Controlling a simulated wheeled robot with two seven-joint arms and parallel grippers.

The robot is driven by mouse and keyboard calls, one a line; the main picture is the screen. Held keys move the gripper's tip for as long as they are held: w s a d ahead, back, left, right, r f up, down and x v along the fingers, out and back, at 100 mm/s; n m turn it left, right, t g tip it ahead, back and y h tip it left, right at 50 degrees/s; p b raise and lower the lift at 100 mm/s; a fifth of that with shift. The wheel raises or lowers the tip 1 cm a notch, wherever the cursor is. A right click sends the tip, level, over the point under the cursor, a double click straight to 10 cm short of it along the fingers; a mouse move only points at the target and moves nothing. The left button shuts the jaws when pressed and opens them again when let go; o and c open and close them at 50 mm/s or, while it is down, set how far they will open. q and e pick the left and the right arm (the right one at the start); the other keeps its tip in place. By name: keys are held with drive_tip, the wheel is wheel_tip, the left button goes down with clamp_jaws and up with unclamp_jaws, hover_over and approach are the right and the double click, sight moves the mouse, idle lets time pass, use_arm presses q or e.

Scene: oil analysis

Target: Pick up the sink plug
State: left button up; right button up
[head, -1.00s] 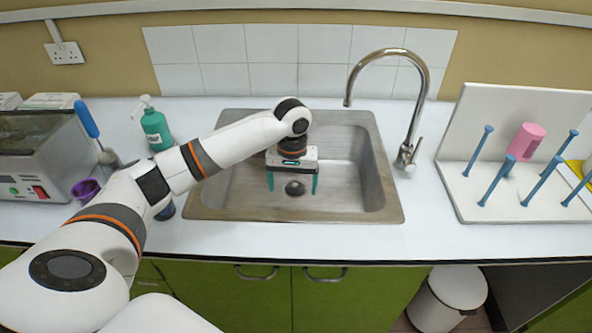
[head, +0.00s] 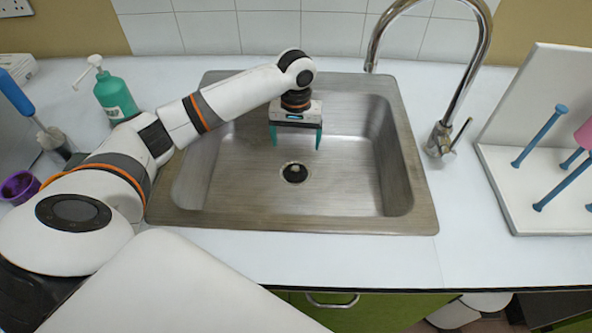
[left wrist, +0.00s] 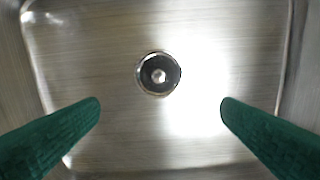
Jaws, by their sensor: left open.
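The sink plug (head: 294,172) is a small dark disc with a pale knob, sitting in the drain on the sink floor. In the left wrist view the plug (left wrist: 158,75) shows a dark face and a shiny knob inside a bright drain ring. My left gripper (head: 296,146) points down inside the sink (head: 235,210), open and empty, with teal fingers. In the head view it hangs just beyond the plug. In the left wrist view the fingertips (left wrist: 160,106) are wide apart, on either side below the plug, and do not touch it. My right gripper is not in view.
The sink walls surround my left gripper. A chrome tap (head: 470,70) arches at the sink's right. A white peg rack (head: 500,165) stands farther right. A green pump bottle (head: 115,96) and a purple cup (head: 20,187) stand left. The counter in front is clear.

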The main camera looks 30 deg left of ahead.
use_arm(q)
drive_tip(key=f, duration=0.2)
hover_over(296, 168)
drive_tip(key=f, duration=0.5)
drive_tip(key=shift+s+d+b, duration=0.1)
drive_tip(key=shift+s+b, duration=0.1)
drive_tip(key=shift+b, duration=0.15)
drive_tip(key=shift+w+a+f, duration=0.1)
drive_tip(key=shift+f, duration=1.45)
drive_tip(key=shift+w+a+f, duration=0.1)
drive_tip(key=shift+f, duration=1.4)
drive_tip(key=shift+c, duration=0.4)
drive_tip(key=shift+r, duration=0.1)
drive_tip(key=c, duration=1)
